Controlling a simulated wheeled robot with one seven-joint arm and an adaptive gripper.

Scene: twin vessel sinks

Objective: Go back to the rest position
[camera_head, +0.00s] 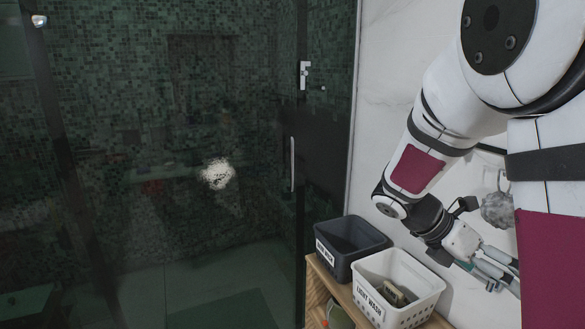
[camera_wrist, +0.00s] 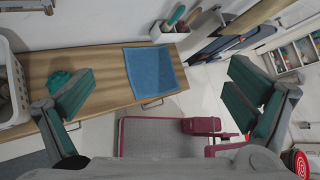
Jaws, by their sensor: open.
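My gripper (camera_wrist: 165,105) is open and empty in the wrist view, its two green-padded fingers wide apart. Below it are a wooden bench top and the floor. In the head view my gripper (camera_head: 490,268) is at the lower right, past the white basket, and is partly hidden by my own arm. My arm is bent, with its forearm reaching down beside the white wall.
A white basket labelled "LIGHT WASH" (camera_head: 366,297) and a dark basket (camera_head: 322,244) stand on the wooden bench (camera_wrist: 95,68). A blue cloth (camera_wrist: 150,72) lies on the bench. A glass shower door (camera_head: 292,165) is at left. Brushes stand in a white holder (camera_wrist: 170,34).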

